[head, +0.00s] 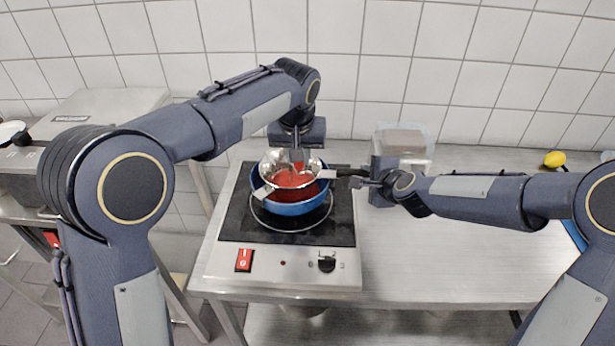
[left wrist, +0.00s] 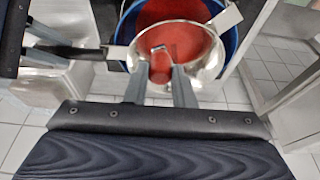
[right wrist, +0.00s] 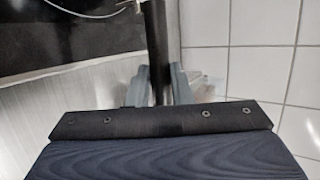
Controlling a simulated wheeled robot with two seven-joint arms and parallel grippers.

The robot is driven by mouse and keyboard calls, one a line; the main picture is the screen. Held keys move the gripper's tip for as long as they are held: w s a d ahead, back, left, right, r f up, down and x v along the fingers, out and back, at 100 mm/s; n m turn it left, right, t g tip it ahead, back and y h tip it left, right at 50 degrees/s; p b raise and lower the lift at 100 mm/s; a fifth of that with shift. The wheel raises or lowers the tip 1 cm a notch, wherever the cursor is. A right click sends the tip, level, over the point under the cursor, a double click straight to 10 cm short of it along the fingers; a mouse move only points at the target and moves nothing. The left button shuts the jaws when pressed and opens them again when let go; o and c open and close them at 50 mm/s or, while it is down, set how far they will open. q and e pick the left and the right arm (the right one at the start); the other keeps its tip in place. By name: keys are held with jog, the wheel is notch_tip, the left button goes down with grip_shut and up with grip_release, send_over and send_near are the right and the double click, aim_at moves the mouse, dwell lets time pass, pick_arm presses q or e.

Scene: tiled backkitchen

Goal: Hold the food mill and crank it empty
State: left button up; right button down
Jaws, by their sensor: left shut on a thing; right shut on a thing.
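The food mill (head: 267,168), a shiny steel bowl, sits over the blue pot (head: 290,210) on the hob. Red sauce shows inside it in the head view and the left wrist view (left wrist: 205,72). My right gripper (head: 362,182) is shut on the mill's black handle (right wrist: 157,40), to the right of the bowl. Flat steel lugs of the mill rest across the pot's rim.
The hob (head: 235,215) has a red switch (head: 244,259) and a black knob (head: 327,261) in front. A lemon (head: 554,158) lies at the far right.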

pick_arm(q)
jog(key=a, duration=0.3)
jog(key=shift+s, duration=0.3)
dwell(0.4)
jog(key=shift+w+a, duration=0.25)
jog(key=shift+a, duration=0.45)
jog(key=shift+w+a, duration=0.2)
jog(key=shift+a, duration=0.45)
jog(key=shift+w+a, duration=1)
jog(key=shift+w, duration=0.1)
jog(key=o, duration=1)
